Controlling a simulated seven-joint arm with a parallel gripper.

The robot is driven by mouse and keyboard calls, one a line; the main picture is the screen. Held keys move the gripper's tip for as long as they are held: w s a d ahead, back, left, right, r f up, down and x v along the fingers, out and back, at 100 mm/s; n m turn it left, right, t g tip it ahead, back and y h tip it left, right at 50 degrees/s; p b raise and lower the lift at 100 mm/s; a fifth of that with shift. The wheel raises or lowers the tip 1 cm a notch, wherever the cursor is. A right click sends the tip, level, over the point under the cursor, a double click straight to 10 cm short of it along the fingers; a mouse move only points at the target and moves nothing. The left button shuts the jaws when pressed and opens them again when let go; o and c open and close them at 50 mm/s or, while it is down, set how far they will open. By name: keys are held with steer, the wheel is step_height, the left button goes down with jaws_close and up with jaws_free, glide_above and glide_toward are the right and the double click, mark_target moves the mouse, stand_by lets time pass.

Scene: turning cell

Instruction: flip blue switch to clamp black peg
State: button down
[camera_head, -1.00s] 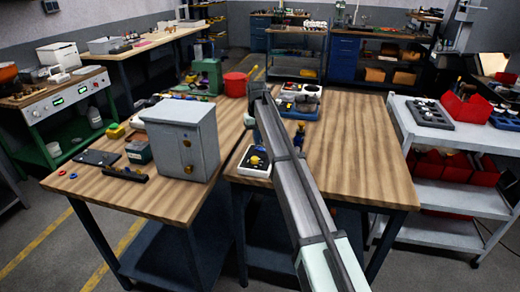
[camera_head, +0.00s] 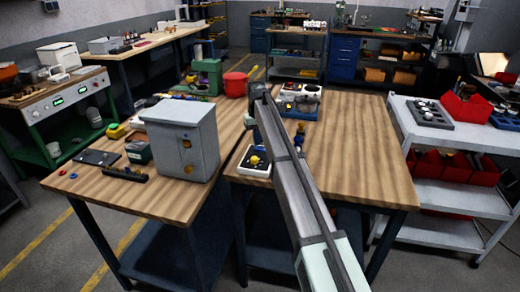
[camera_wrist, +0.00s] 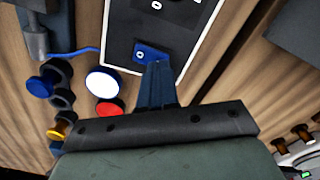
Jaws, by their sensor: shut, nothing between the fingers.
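In the wrist view, a blue switch (camera_wrist: 147,52) sits on a black panel (camera_wrist: 172,32) with a white border. My gripper (camera_wrist: 157,66) is shut and empty, with its narrow blue fingers together. Its tips are at the lower edge of the switch in the picture; I cannot tell whether they touch it. In the head view my arm runs away over the table, and my fingers cannot be made out there. I cannot pick out the black peg for certain in either view.
Beside my gripper are a white round cap (camera_wrist: 102,83), a red one (camera_wrist: 109,107) and a dark holder (camera_wrist: 62,100) with blue and yellow pieces. A grey cabinet (camera_head: 182,140) stands left of my arm. The right part of the wooden table (camera_head: 362,150) is clear.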

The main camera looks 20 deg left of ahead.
mark_target(257, 148)
steer(key=shift+f, duration=0.9)
stand_by(0.7)
steer(key=shift+r, duration=3.5)
